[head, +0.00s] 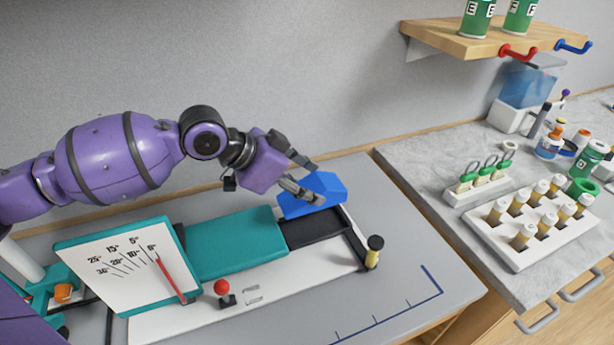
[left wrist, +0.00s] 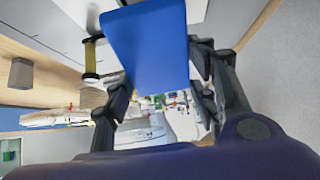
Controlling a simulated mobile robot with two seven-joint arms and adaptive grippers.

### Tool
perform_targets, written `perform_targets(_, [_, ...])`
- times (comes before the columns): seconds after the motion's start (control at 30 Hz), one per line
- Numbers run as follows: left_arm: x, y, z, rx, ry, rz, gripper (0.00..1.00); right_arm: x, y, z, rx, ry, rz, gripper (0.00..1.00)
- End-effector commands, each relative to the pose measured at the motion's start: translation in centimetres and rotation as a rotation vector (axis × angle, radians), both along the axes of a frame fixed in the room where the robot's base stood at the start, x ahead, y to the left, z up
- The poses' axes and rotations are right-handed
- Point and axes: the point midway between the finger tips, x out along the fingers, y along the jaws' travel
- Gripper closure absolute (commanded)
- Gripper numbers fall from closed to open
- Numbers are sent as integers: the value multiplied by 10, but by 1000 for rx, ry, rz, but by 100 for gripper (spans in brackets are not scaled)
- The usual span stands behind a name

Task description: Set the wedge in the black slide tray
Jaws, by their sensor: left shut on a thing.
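The blue wedge (head: 325,189) is held at the end of my left gripper (head: 308,196), over the far side of the black slide tray (head: 311,229). In the left wrist view the wedge (left wrist: 148,45) sits between the fingers of my left gripper (left wrist: 160,85), which is shut on it. The tray lies at the right end of the teal block, on a white base; its far part is hidden by the wedge and gripper. I cannot tell whether the wedge touches the tray. My right gripper is not in view.
The teal block (head: 235,244) and an angle scale board (head: 127,262) with a red pointer stand left of the tray. A red-knobbed lever (head: 222,288) is in front. A vial rack (head: 520,232) is on the right counter.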

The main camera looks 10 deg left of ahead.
Motion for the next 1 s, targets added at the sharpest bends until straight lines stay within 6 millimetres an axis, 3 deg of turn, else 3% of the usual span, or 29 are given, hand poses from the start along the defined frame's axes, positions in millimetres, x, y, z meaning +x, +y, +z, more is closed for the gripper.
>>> perform_targets(0.17, [0,0,-20,1,4,0,72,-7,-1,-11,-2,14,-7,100])
perform_targets(0.43, [0,0,-41,0,4,1,72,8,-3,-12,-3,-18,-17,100])
perform_targets(0.67, [0,0,-59,0,2,-1,72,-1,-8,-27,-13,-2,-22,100])
perform_targets(1.0, [0,0,-78,-1,-1,1,72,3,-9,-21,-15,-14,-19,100])
